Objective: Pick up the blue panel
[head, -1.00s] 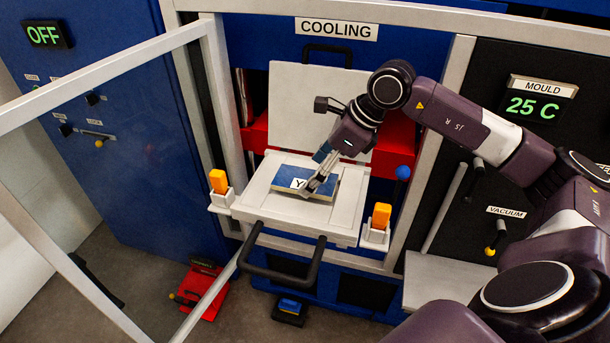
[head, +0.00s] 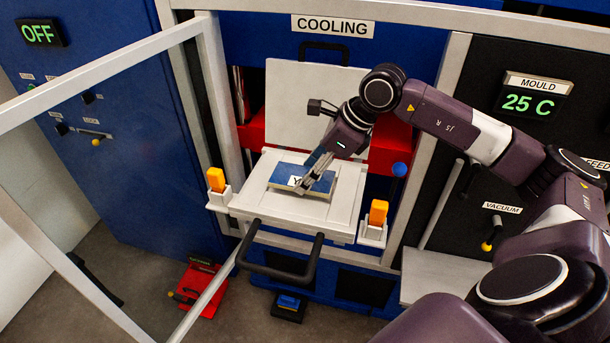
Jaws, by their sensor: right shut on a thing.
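The blue panel (head: 285,177) is a flat slab with a pale edge and a white label marked with a Y, partly covered by my gripper. It is at the white tray (head: 343,209) below the COOLING sign. I cannot tell whether it rests on the tray or is slightly above it. My right gripper (head: 303,190) reaches down from the upper right and is shut on the panel's right part. My left gripper is not in view.
Orange blocks in white holders flank the tray, one at left (head: 216,180) and one at right (head: 378,213). A black handle (head: 283,272) juts from the tray's front. A grey frame rail (head: 100,75) crosses the left. A blue-knobbed lever (head: 399,170) stands right of the tray.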

